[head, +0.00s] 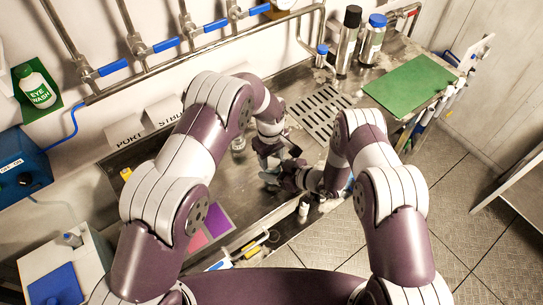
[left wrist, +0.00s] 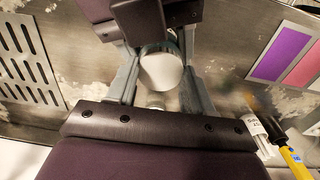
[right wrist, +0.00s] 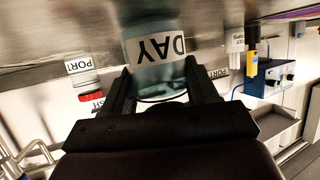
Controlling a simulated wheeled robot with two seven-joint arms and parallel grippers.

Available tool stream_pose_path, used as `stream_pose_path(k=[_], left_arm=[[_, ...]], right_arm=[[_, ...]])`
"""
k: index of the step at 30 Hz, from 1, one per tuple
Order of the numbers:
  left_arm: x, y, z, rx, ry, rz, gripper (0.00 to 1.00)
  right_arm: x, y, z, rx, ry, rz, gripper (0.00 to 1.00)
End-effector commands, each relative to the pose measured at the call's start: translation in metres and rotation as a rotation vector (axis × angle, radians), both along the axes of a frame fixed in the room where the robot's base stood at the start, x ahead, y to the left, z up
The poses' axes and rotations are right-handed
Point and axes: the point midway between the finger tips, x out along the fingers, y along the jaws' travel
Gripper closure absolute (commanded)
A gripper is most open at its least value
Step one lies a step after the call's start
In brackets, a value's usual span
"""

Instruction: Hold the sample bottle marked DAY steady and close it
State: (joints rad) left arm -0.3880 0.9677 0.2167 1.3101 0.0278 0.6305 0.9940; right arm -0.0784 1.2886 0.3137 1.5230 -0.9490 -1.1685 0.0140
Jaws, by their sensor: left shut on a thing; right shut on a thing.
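The sample bottle marked DAY (right wrist: 148,75) is clear with a white label and sits between the fingers of my right gripper (right wrist: 150,88), which is shut on it. Its label reads upside down in the right wrist view. In the left wrist view a round white cap (left wrist: 160,74) lies between the fingers of my left gripper (left wrist: 160,88), which is shut on it. The dark body of my right gripper shows just beyond the cap. In the head view both grippers meet over the steel counter and the bottle is mostly hidden. I cannot tell how the cap sits on the bottle.
A slotted drain (head: 318,113) and a green mat (head: 408,83) lie at the back right of the counter. A black-capped bottle (head: 347,45) and a blue-capped bottle (head: 372,42) stand behind. Purple and pink cards (head: 216,221) lie at the front left. A PORT bottle (right wrist: 82,68) stands nearby.

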Motion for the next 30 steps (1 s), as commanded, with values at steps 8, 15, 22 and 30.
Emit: stream_pose_path(k=[8,15,22,30], left_arm=[[0.000,0.000,0.000,0.001,-0.003,-0.260,0.85],[0.000,0.001,0.000,0.000,-0.003,-0.287,0.85],[0.000,0.001,0.000,0.000,-0.003,-0.286,0.23],[0.001,0.000,0.012,-0.001,-0.006,-0.285,0.23]], right_arm=[[0.000,0.000,0.000,0.000,0.000,-0.002,1.00],[0.000,-0.001,0.000,0.000,0.000,-0.002,1.00],[0.000,0.000,0.000,0.000,0.000,-0.001,1.00],[0.000,0.000,0.000,0.000,0.000,-0.001,1.00]])
